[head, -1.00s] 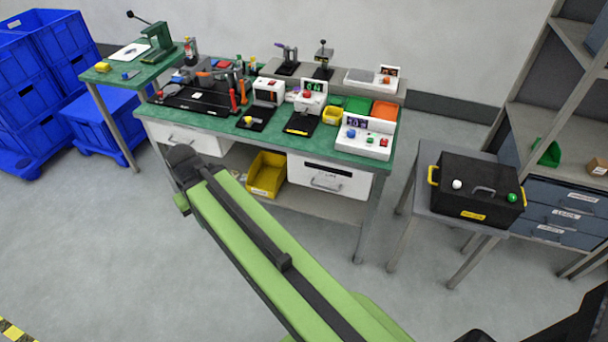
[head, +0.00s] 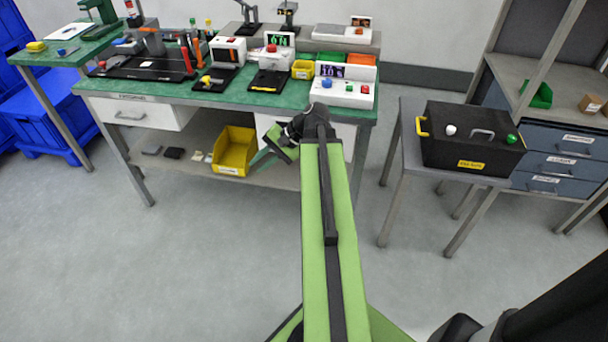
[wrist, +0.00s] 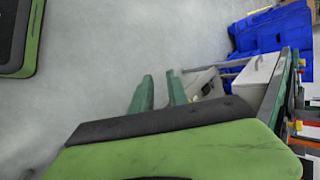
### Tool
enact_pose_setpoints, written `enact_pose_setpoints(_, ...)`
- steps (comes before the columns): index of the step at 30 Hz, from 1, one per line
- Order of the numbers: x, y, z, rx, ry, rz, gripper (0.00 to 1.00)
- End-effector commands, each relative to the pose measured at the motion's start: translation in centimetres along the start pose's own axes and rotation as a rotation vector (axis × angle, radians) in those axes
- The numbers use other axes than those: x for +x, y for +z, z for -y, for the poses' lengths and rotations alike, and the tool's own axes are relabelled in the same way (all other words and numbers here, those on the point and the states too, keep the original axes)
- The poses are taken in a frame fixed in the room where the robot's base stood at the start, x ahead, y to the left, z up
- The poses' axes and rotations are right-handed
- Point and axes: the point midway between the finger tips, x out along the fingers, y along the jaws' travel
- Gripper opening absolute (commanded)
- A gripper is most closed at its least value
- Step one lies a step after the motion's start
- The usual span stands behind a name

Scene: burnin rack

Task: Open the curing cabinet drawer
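Two white fronts sit under the green-topped bench; I cannot read which is the curing cabinet's. The left white drawer (head: 135,113) has a bar handle and a label, and looks closed. The right white unit (head: 345,140) is mostly hidden behind my arm; only strips of it show. My gripper (head: 266,150) is in front of the bench, below and left of that right unit, touching nothing visible. In the wrist view its two green fingers (wrist: 160,80) stand apart with nothing between them. A white box-like front (wrist: 258,80) shows beyond them to the right.
A yellow bin (head: 234,152) sits on the bench's lower shelf. A black case (head: 470,145) with yellow handles stands on a grey side table (head: 400,135) at right. Blue-grey drawers (head: 560,165) are behind it. Blue crates (head: 30,110) stand at far left. The front floor is clear.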

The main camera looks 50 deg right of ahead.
Motion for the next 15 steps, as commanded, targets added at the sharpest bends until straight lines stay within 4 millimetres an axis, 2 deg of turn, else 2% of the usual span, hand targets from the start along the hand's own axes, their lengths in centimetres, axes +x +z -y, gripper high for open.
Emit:
enact_pose_setpoints(1,-0.3,-3.5,-4.8,0.095,-0.099,-0.038,0.2)
enact_pose_setpoints(3,-3.5,-6.5,-8.4,0.212,-0.247,-0.079,0.2)
enact_pose_setpoints(6,-8.4,-9.5,-13.3,0.34,-0.439,-0.134,0.2)
enact_pose_setpoints(10,-13.7,-11.3,-18.0,0.437,-0.621,-0.186,0.2)
enact_pose_setpoints(12,-15.6,-11.5,-19.4,0.463,-0.68,-0.2,0.2)
enact_pose_setpoints(15,-17.1,-11.6,-20.1,0.479,-0.72,-0.211,0.2)
